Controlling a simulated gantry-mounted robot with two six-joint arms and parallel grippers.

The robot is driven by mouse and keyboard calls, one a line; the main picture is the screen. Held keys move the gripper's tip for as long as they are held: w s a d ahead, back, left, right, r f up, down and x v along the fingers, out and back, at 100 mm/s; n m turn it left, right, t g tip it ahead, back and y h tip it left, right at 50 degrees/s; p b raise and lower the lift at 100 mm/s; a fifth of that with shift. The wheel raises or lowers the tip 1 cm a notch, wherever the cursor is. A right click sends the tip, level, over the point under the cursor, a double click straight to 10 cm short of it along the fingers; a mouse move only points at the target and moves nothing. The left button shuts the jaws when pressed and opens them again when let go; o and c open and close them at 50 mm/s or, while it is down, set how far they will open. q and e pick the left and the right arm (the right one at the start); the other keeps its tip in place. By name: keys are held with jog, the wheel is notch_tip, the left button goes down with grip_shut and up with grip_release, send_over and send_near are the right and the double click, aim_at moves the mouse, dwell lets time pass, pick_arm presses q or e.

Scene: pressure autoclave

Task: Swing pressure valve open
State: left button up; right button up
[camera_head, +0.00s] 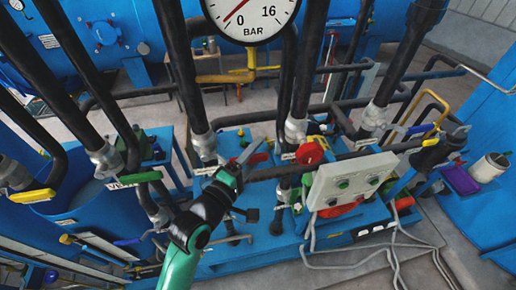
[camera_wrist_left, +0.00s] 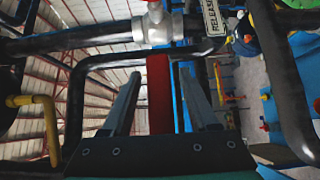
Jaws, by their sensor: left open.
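My left gripper (camera_head: 244,160) is in the middle of the head view, beside a vertical dark pipe with a silver fitting (camera_head: 205,146). It is open. In the left wrist view, the two fingers of my left gripper (camera_wrist_left: 160,78) stand apart. A red lever handle (camera_wrist_left: 159,95) shows between them, below a silver valve fitting (camera_wrist_left: 155,25). In the head view the red handle (camera_head: 258,159) shows just past the fingertips. I cannot tell whether the fingers touch it. A white label reading RELEASE (camera_wrist_left: 214,17) is beside the pipe in the wrist view. My right gripper is not in view.
A pressure gauge (camera_head: 250,17) hangs at the top. A pale control box (camera_head: 350,182) with buttons and a red knob (camera_head: 310,154) stand to the right. A yellow-handled lever (camera_head: 30,196) is at far left. Dark vertical pipes crowd the space around my left arm.

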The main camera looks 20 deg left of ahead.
pick_arm(q)
jog(key=shift+w+d, duration=0.1)
jog(key=shift+w, duration=0.45)
grip_shut()
dwell(1.0)
